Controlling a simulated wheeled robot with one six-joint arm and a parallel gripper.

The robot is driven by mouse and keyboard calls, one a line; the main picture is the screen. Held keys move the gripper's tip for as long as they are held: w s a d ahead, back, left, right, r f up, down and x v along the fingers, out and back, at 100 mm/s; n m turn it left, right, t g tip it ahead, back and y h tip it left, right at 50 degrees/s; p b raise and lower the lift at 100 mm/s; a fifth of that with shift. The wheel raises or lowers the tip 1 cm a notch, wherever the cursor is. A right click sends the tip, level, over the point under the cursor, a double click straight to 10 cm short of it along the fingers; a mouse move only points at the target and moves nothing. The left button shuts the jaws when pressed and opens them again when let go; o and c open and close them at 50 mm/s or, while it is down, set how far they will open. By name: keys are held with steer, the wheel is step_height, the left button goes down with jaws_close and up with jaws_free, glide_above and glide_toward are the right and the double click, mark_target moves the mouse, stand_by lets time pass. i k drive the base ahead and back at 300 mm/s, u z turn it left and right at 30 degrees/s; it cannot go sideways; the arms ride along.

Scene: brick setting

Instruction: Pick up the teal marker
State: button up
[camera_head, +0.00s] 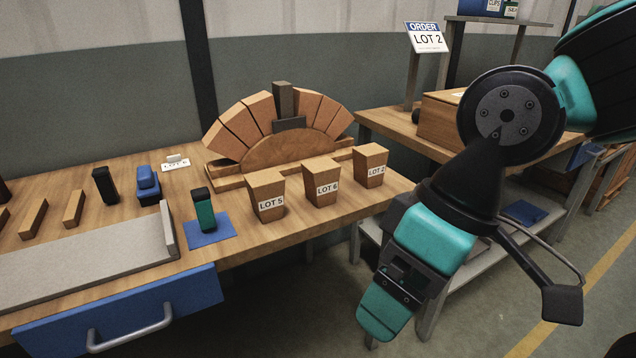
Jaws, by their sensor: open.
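The teal marker (205,213), a teal body with a black cap, stands upright on a small blue mat (212,241) near the front edge of the wooden bench. My gripper (472,305) is at the lower right, beyond the bench's right end and well apart from the marker. It is open, with nothing seen in it. My arm partly hides its jaws.
Wooden wedge blocks labelled LOT 5 (267,194), LOT 6 (321,181) and LOT 2 (371,166) stand right of the marker. A brick arch (270,148) is behind. A grey tray (92,259) is at left. An order sign (428,38) reads LOT 2.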

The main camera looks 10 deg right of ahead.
mark_target(201, 196)
steer(key=u, duration=1.95)
steer(key=i, duration=1.2)
steer(key=z, duration=2.05)
